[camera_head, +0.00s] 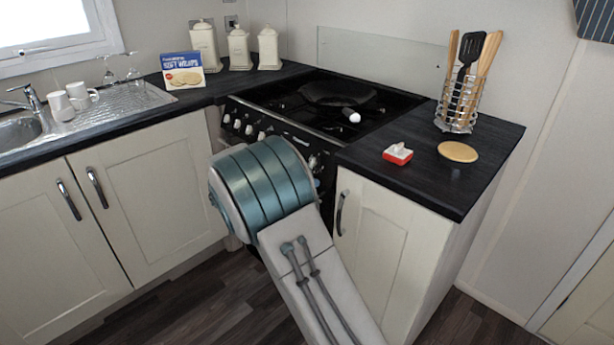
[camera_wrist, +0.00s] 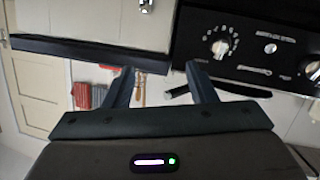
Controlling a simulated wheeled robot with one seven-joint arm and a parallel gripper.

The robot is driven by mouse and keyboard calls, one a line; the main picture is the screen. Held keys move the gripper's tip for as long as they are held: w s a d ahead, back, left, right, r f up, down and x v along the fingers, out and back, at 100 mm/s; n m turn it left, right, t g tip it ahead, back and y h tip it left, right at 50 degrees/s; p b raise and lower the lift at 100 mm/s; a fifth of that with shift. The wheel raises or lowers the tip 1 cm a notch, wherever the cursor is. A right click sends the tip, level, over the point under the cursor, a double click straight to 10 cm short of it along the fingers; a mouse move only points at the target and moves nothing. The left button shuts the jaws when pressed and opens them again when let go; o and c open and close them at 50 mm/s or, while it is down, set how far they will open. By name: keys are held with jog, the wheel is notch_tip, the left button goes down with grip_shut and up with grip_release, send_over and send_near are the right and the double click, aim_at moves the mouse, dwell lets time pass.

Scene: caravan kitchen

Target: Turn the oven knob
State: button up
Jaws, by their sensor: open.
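The oven (camera_head: 300,118) is black, and its front panel carries a row of white knobs (camera_head: 238,124). Another knob (camera_head: 314,161) shows farther right, just past my arm. In the wrist view, a round pale knob (camera_wrist: 220,49) with white markings around it sits on the black panel (camera_wrist: 262,25), up and right of my fingers. A second knob (camera_wrist: 313,70) is cut by the right edge. My gripper (camera_wrist: 163,84) is open, with nothing between its two dark fingers, and looks apart from the knobs. In the head view my arm hides it and part of the panel.
A black pan (camera_head: 338,93) is on the hob. The right counter (camera_head: 395,185) holds a red-and-white dish (camera_head: 397,154), a round wooden disc (camera_head: 458,152) and a utensil rack (camera_head: 460,108). Cream cabinets flank the oven; the right one has a handle (camera_head: 341,213).

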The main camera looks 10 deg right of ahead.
jog(key=w+a+f+t+h+b, duration=0.1)
jog(key=w+a+f+t+b, duration=0.1)
jog(key=w+a+f+t, duration=0.4)
jog(key=w+d+r+g+p, duration=0.1)
jog(key=w+d+r+g, duration=0.1)
jog(key=w+d, duration=0.4)
jog(key=d, duration=0.4)
jog(key=shift+w+r+m, duration=0.15)
jog(key=shift+w+m, duration=0.25)
jog(key=shift+a, duration=0.1)
jog(key=c, duration=1)
